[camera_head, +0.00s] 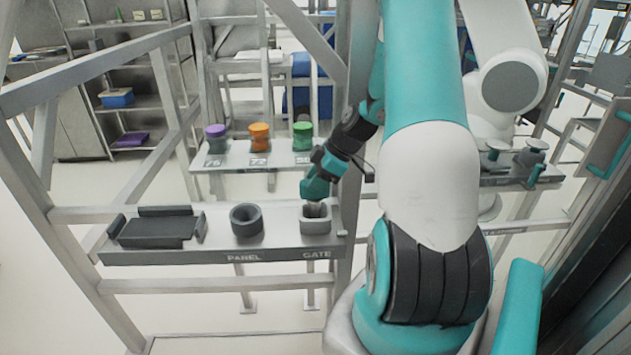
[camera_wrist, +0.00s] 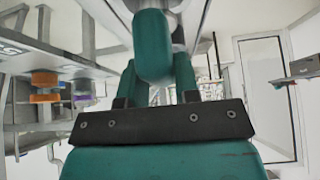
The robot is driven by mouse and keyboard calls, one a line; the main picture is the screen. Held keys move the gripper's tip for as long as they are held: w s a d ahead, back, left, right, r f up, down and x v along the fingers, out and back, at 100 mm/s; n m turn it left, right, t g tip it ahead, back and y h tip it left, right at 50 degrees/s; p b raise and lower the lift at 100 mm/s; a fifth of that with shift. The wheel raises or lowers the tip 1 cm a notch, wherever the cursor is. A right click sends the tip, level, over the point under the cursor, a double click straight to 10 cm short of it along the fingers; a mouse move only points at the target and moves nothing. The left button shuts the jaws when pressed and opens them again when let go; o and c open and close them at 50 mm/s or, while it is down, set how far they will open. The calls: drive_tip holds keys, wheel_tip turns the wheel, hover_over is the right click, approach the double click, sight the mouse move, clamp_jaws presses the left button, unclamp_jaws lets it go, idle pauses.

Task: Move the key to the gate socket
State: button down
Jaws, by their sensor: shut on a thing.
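The gate socket (camera_head: 315,222) is a light grey block with an opening in its top, on the front shelf above the label GATE. My gripper (camera_head: 314,190) is right above it, tilted, with its teal fingers close to the opening. A small grey piece (camera_head: 316,209) shows at the opening below the fingers; it seems to be the key, mostly hidden. My gripper is shut on it. I cannot tell how deep it sits in the socket.
A dark round socket (camera_head: 246,220) above the label PANEL and a dark tray (camera_head: 157,228) stand left of the gate socket. Purple (camera_head: 216,138), orange (camera_head: 259,136) and green (camera_head: 303,135) knobs stand on the shelf behind. Metal frame posts stand close around my arm.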

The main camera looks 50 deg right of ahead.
drive_tip(key=shift+f+b, duration=1.15)
drive_tip(key=shift+f, duration=0.15)
idle(0.5)
drive_tip(key=shift+c, duration=1)
unclamp_jaws()
drive_tip(key=shift+r, duration=0.15)
drive_tip(key=shift+r+p, duration=2.95)
drive_tip(key=shift+r, duration=1.45)
drive_tip(key=shift+a, duration=0.1)
